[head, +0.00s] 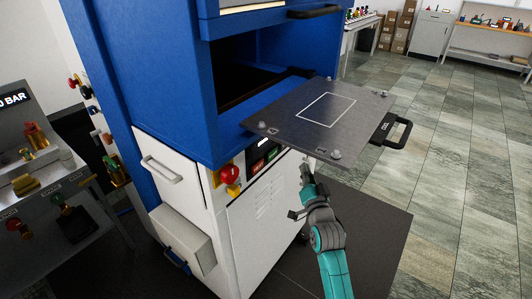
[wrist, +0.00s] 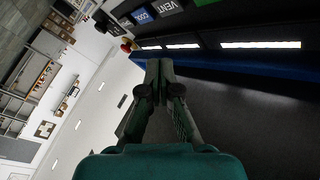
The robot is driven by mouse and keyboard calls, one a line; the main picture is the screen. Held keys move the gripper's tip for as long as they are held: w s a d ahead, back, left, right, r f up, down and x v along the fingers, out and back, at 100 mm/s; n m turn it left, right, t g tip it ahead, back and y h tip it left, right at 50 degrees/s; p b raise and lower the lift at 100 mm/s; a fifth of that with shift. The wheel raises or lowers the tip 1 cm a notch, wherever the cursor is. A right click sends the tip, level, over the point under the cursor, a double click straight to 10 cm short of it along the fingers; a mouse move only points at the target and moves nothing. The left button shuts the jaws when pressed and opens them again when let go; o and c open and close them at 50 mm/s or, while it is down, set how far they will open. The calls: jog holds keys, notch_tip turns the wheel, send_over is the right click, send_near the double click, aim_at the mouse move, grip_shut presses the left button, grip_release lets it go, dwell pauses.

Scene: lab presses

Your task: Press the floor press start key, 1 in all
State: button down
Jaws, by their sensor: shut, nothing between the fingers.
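The floor press (head: 185,95) is a tall blue and white cabinet. Its control panel sits on the front below the blue opening, with a green key (head: 271,154) and a red key (head: 257,167); their labels are too small to read. In the wrist view, a grey VENT key (wrist: 172,6) and a blue COOL key (wrist: 142,15) show at the top, with part of a green key (wrist: 206,2) cut off by the edge. My gripper (head: 305,168) is shut and empty, right of the panel and under the platen. Its closed tips (wrist: 159,66) touch no key that I can see.
A dark platen (head: 325,112) with a black handle (head: 397,131) sticks out of the press above my gripper. A red knob (head: 229,174) is left of the keys. A bench with fittings (head: 40,180) stands at the left. Tiled floor (head: 460,190) is open at the right.

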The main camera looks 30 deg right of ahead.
jog(key=shift+w, duration=0.15)
send_near(276, 151)
jog(key=shift+s+d+x, duration=0.1)
jog(key=shift+d+x, duration=0.05)
jog(key=shift+x, duration=0.8)
jog(key=shift+s+d+x, duration=0.1)
jog(key=shift+d+x, duration=0.1)
jog(key=shift+x, duration=0.7)
jog(key=shift+s+d+x, duration=0.1)
jog(key=shift+d+x, duration=0.05)
jog(key=shift+x, duration=0.8)
jog(key=shift+w+r, duration=0.1)
jog(key=shift+w, duration=0.1)
jog(key=shift+w+a, duration=0.1)
jog(key=shift+w, duration=0.1)
jog(key=shift+w+a, duration=0.15)
jog(key=shift+w, duration=0.25)
jog(key=shift+s, duration=0.15)
dwell(0.4)
jog(key=shift+s+d, duration=0.25)
jog(key=shift+s, duration=0.4)
